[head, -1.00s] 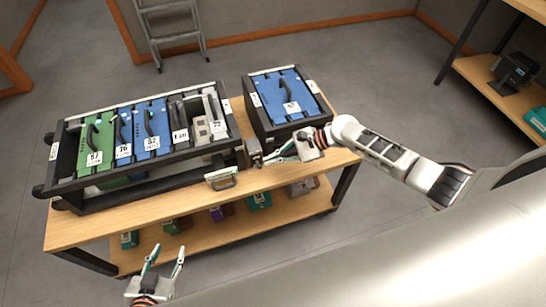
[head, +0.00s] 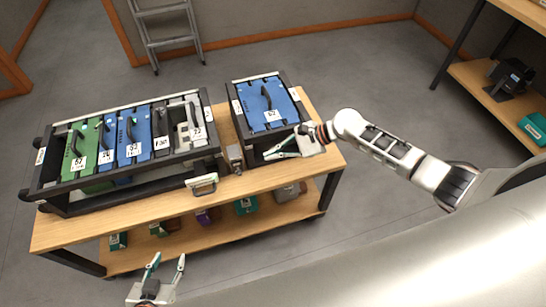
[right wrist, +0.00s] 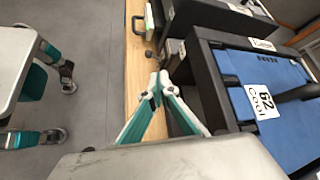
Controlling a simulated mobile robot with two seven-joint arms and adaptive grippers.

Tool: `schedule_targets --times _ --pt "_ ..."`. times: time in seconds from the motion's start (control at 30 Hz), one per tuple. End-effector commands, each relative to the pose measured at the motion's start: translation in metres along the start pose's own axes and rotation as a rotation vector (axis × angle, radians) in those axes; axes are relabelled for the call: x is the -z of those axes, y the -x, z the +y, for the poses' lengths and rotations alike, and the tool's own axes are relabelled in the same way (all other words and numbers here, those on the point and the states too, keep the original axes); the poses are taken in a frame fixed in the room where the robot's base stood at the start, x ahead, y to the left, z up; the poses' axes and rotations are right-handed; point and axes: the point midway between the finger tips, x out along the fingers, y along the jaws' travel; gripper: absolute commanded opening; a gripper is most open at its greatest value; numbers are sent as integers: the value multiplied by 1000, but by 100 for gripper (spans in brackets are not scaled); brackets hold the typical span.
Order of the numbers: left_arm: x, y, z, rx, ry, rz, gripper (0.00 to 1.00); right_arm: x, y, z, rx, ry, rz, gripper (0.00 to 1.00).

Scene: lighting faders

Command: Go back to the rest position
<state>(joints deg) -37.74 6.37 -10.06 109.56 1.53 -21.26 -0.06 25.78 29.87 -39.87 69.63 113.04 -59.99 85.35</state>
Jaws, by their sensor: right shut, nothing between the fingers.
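My right gripper (head: 266,156) is shut and empty. In the head view it hangs over the front right of the wooden bench, close to the front of the small black case with a blue module (head: 266,102). In the right wrist view its fingertips (right wrist: 160,79) meet above the wooden edge, beside the case with its blue panel (right wrist: 265,85). A small grey metal block (head: 235,158) stands left of the tips, apart from them in the head view. My left gripper (head: 168,258) is open and empty in front of the bench, low in the head view.
A long black rack (head: 75,203) with green, blue and grey modules fills the bench's left. A handled metal piece (head: 203,185) lies at the bench's front edge (head: 120,225). Several small boxes sit on the lower shelf. A ladder (head: 165,30) and a shelf (head: 480,85) stand farther off.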

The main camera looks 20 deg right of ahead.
Motion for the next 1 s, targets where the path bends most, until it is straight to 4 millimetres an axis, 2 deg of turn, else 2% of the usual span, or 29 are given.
schedule_targets --times 0.57,0.67,0.77,0.9,1.0 --pt "2 -2 -10 7 -19 4 40 0 0 0 -1 0 0 0" --pt "1 -2 -9 7 -18 3 40 0 -4 6 -2 22 6 0" --pt "1 -2 -8 7 -15 3 40 2 -17 28 -5 110 32 0" --pt "2 -2 -6 6 -7 2 40 4 -43 76 3 355 107 0" --pt "1 -2 -4 5 -2 2 40 6 -54 107 14 565 184 0"
